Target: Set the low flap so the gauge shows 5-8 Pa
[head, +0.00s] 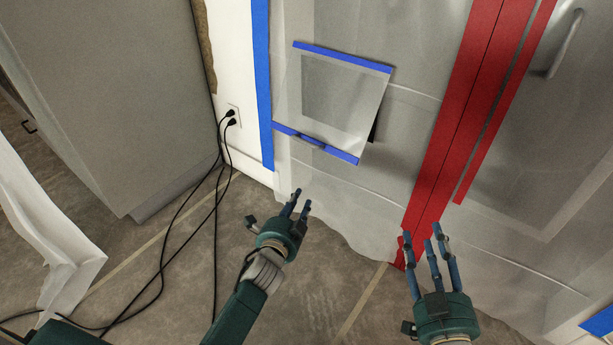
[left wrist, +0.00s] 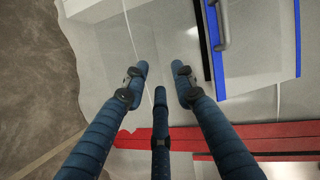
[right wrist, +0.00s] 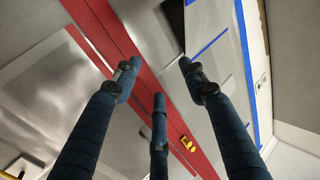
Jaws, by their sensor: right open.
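The low flap (head: 345,95) is a clear sheet with blue tape along its top and bottom edges, on the plastic sheeting. A small grey handle (head: 311,141) sits on its lower taped edge, and a dark strip shows at its right side. The handle (left wrist: 222,25) also shows in the left wrist view. My left gripper (head: 298,202) is below the flap, apart from it, with its fingers spread and empty. My right gripper (head: 436,247) is lower right of the flap, open and empty before the red tape. I cannot make out a gauge or reading.
Red tape strips (head: 452,140) run down the sheeting right of the flap. A grey door-like handle (head: 565,43) is at upper right. Black cables (head: 215,200) run from a wall outlet (head: 232,115) to the floor. A grey cabinet (head: 115,90) stands left. A small yellow item (right wrist: 188,143) is unclear.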

